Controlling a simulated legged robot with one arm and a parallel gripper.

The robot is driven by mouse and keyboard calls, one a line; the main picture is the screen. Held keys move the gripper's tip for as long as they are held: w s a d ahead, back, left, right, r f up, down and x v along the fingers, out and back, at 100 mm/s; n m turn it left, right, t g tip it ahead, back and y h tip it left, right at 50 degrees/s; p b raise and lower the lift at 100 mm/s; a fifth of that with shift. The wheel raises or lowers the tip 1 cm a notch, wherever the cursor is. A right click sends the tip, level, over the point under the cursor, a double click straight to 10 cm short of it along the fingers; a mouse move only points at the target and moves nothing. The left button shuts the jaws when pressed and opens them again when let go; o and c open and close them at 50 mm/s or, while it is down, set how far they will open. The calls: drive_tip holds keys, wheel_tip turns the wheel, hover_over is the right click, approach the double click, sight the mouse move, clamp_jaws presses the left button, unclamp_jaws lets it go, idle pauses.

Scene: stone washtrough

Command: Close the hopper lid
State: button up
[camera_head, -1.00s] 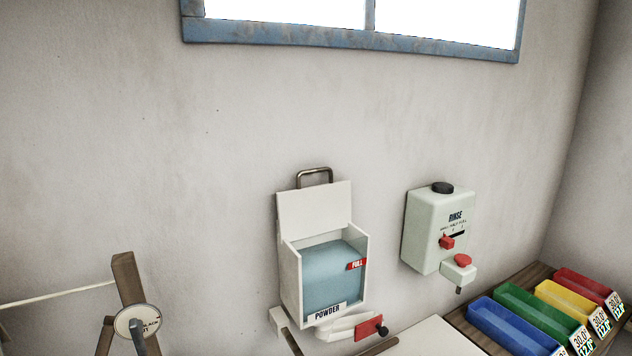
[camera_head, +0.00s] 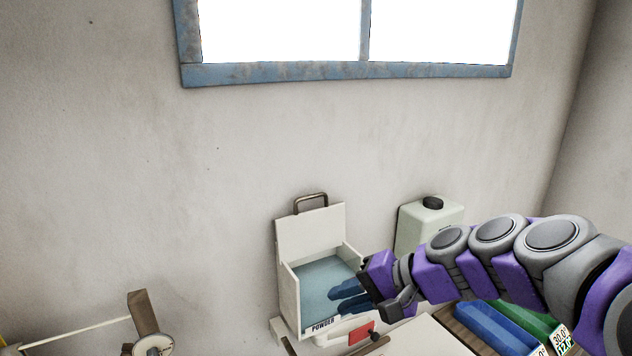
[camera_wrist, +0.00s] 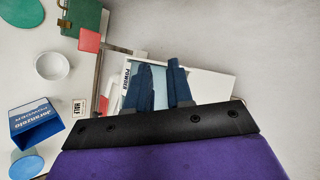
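The white powder hopper (camera_head: 289,298) is on the wall in the head view, with blue powder (camera_head: 322,278) inside. Its lid (camera_head: 310,232) stands raised against the wall, with a metal handle (camera_head: 311,203) on its top edge. My gripper (camera_head: 346,296) reaches in from the right, its dark blue fingers in front of the hopper's right side and overlapping the powder in the picture. I cannot tell whether they touch the hopper. In the wrist view, the two fingers (camera_wrist: 161,90) are apart with nothing held between them, and the hopper (camera_wrist: 207,82) shows behind them.
A rinse dispenser (camera_head: 428,222) is on the wall to the right, partly behind my arm. Blue (camera_head: 497,331) and green (camera_head: 532,319) trays lie below. The wrist view shows a white bowl (camera_wrist: 51,66) and a blue powder box (camera_wrist: 35,122). The wall above the lid is clear.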

drive_tip(key=w+d+r+m+t+y+p, duration=0.2)
drive_tip(key=w+r, duration=0.5)
drive_tip(key=m+t+p, duration=0.2)
drive_tip(key=t, duration=0.1)
approach(311, 197)
drive_tip(key=p+x, duration=0.1)
drive_tip(key=x, duration=0.7)
drive_tip(key=shift+a, duration=0.25)
drive_tip(key=shift+w+f, duration=0.1)
drive_tip(key=shift+w, duration=0.05)
clamp_jaws()
drive_tip(key=shift+f, duration=0.1)
idle(0.5)
